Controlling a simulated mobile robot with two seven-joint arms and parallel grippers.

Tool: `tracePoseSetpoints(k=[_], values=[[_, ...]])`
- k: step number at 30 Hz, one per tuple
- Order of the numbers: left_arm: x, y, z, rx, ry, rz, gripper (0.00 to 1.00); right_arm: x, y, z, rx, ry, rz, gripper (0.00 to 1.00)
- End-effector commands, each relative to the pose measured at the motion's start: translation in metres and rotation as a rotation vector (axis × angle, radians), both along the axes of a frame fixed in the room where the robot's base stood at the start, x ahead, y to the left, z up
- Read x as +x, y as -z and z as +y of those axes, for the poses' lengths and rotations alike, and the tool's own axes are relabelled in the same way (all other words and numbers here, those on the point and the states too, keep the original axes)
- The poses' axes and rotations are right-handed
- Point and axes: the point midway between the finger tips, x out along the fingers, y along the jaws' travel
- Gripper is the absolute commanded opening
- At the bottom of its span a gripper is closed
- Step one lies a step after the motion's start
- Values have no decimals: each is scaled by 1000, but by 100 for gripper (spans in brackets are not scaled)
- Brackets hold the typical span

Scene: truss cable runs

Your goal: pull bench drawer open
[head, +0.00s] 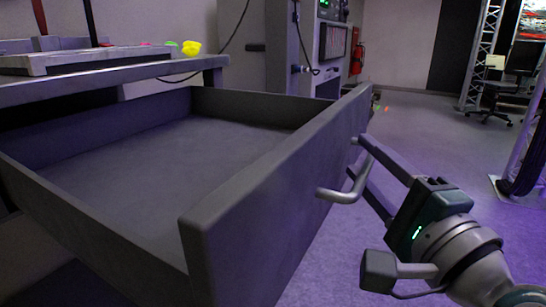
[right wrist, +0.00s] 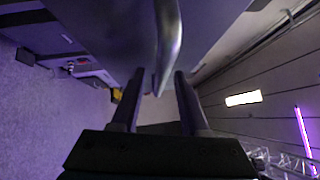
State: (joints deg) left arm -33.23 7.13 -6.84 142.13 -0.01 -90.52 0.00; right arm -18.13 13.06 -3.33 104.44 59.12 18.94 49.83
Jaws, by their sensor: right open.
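The bench drawer (head: 290,175) stands pulled far out from under the bench (head: 110,72) in the head view. Its inside looks empty. A grey bar handle (head: 348,188) is on its front panel. My right gripper (head: 362,160) is at the handle, with its fingers on either side of the bar. In the right wrist view the handle (right wrist: 168,45) runs between the two open fingers (right wrist: 158,95). Whether a finger touches the bar I cannot tell. My left gripper is not in view.
A grey cabinet (head: 256,45) stands behind the drawer. A truss post (head: 528,150) and a chair (head: 495,95) stand at the right. The floor (head: 430,130) in front of the drawer is clear.

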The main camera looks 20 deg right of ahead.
Motion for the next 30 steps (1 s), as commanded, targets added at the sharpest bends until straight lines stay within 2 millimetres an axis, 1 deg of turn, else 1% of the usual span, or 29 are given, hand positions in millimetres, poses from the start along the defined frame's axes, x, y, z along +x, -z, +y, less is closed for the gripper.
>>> tracePoseSetpoints(k=[5,8,11,18,21,25,30], values=[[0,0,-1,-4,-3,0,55,-1,1,0,0,0,2,45],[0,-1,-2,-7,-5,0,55,-7,2,1,0,-2,4,45],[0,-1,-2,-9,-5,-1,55,-21,5,3,-1,-3,6,45],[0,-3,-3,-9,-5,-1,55,-69,11,10,-1,-3,7,45],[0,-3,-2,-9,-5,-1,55,-84,13,11,1,-2,6,45],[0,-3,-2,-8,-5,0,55,-95,14,13,-1,-1,2,45],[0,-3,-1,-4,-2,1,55,-98,14,13,1,-1,1,45]])
